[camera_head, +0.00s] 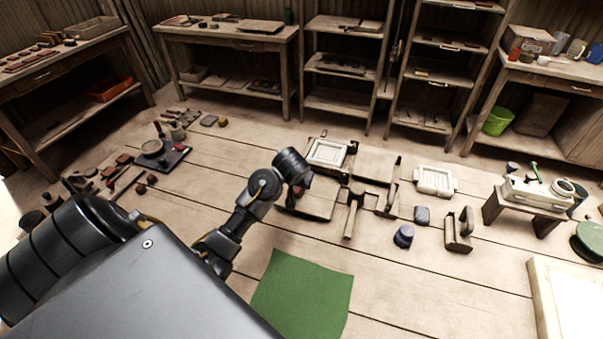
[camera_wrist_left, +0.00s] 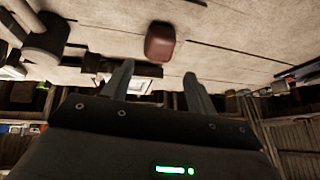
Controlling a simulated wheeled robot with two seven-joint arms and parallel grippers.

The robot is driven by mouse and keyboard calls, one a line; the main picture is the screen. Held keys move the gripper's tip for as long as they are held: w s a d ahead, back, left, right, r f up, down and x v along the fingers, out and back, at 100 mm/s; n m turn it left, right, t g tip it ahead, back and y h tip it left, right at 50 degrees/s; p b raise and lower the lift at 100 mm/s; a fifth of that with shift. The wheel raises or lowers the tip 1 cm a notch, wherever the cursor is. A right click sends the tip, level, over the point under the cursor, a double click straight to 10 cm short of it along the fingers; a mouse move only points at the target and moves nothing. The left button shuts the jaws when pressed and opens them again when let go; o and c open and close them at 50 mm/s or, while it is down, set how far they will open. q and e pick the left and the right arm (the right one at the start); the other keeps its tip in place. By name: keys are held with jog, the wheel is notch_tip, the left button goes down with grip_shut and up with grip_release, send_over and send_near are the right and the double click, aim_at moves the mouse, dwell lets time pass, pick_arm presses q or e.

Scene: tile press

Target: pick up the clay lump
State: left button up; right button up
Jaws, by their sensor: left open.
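In the left wrist view a smooth, rounded reddish-brown block (camera_wrist_left: 160,42), which looks like the clay lump, rests on the pale plank surface. My left gripper (camera_wrist_left: 160,84) is open in that view, its two grey fingers spread apart with nothing between them. The block lies beyond the fingertips, roughly centred between them and apart from both. My left gripper's fingers are not clear in the head view. My right gripper is not seen.
A dark board (camera_head: 176,161) with tools on it lies at the left. Wooden frames and a white tile mould (camera_head: 327,153) stand in the middle. A green mat (camera_head: 303,300) lies in front. A small bench (camera_head: 527,207) stands at the right. Planks between the groups are bare.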

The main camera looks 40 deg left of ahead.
aim_at(296, 190)
pick_arm(q)
jog(key=x, duration=1)
jog(key=shift+w+a+f, duration=0.1)
jog(key=shift+w+f, duration=0.1)
jog(key=shift+r, duration=0.1)
jog(key=c, duration=0.8)
